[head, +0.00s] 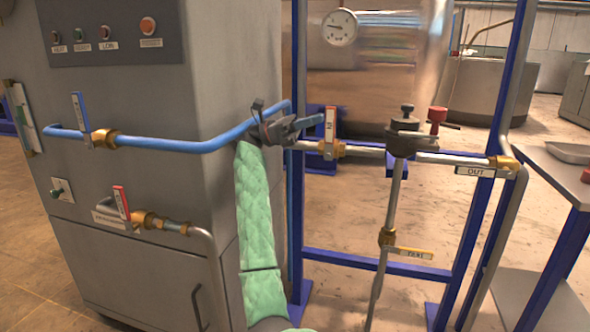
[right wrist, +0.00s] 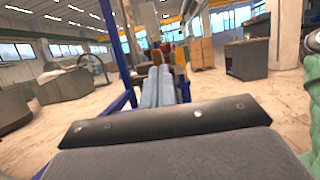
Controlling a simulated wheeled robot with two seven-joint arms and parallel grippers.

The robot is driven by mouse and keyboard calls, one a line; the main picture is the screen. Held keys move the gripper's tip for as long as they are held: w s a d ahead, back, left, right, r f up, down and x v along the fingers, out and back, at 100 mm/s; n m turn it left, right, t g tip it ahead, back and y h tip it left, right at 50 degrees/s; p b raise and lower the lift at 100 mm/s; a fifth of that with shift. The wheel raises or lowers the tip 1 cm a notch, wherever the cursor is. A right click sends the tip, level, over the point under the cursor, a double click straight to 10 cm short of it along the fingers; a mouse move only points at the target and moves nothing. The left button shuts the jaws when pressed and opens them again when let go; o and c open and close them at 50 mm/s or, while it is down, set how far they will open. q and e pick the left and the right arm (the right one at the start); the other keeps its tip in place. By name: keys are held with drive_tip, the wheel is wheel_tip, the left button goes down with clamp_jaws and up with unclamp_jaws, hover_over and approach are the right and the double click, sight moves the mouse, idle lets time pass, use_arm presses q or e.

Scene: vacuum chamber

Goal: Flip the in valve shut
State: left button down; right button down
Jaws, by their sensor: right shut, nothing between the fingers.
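The valve on the horizontal pipe right of the cabinet has a brass body (head: 331,149) and a red lever (head: 330,124) with a pale label too small to read. I take it for the in valve. Its lever stands upright, across the pipe. My right gripper (head: 312,121), on a green-sleeved arm, is just left of the lever, fingers pointing right towards it. The fingers are shut and empty; I cannot tell whether they touch the lever. The right wrist view shows the shut fingers (right wrist: 160,88) from behind. My left gripper is not in view.
A blue pipe (head: 180,146) with a blue-levered valve (head: 80,118) and a lower red-levered valve (head: 122,203) are on the grey cabinet (head: 150,90). Blue frame posts (head: 478,210) surround the piping. A tank gauge (head: 340,27) is above.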

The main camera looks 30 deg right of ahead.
drive_tip(key=shift+s+d, duration=0.1)
drive_tip(key=s+d+r+p, duration=0.3)
drive_tip(key=s+d+r, duration=0.1)
drive_tip(key=s+r, duration=0.6)
drive_tip(key=shift+s+d+r, duration=0.2)
drive_tip(key=shift+d+r, duration=0.15)
drive_tip(key=shift+r, duration=0.15)
idle(0.4)
